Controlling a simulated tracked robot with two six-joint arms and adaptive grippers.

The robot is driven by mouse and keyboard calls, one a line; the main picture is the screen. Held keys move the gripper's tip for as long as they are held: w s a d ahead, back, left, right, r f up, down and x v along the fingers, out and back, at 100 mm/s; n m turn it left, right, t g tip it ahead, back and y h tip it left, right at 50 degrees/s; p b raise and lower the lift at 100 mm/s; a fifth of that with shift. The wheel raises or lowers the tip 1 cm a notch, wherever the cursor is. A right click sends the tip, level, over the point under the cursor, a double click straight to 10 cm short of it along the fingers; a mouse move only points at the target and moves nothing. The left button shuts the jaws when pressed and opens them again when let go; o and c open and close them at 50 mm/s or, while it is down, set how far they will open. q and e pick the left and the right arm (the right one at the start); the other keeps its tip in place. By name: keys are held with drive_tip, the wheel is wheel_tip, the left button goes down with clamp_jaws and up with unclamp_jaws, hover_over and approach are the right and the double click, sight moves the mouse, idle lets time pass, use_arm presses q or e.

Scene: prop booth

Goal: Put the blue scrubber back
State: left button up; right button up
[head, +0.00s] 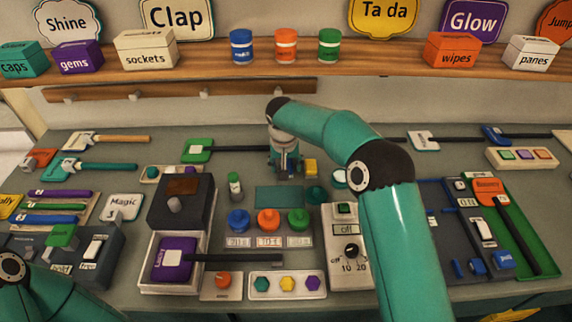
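My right arm reaches in from the lower right, and its gripper (286,170) points down over the back middle of the table. Small blue patches show at its fingers, but I cannot tell whether they are a blue scrubber or whether the fingers are open or shut. A small yellow block (311,166) sits just right of the gripper. No scrubber is clearly identifiable. A blue paddle-like piece (494,134) with a dark handle lies at the back right. Only a link of my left arm shows at the lower left; its gripper is out of view.
A teal mat (279,197) lies in front of my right gripper, with blue, orange and green knobs (268,220) nearer. A dark box (181,203) stands left, above a white tray (143,275) holding a purple paddle. A shelf (212,66) with boxes and jars runs along the back.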

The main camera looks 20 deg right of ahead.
drive_tip(key=shift+r, duration=0.1)
drive_tip(key=v, duration=1.2)
drive_tip(key=shift+b, duration=0.4)
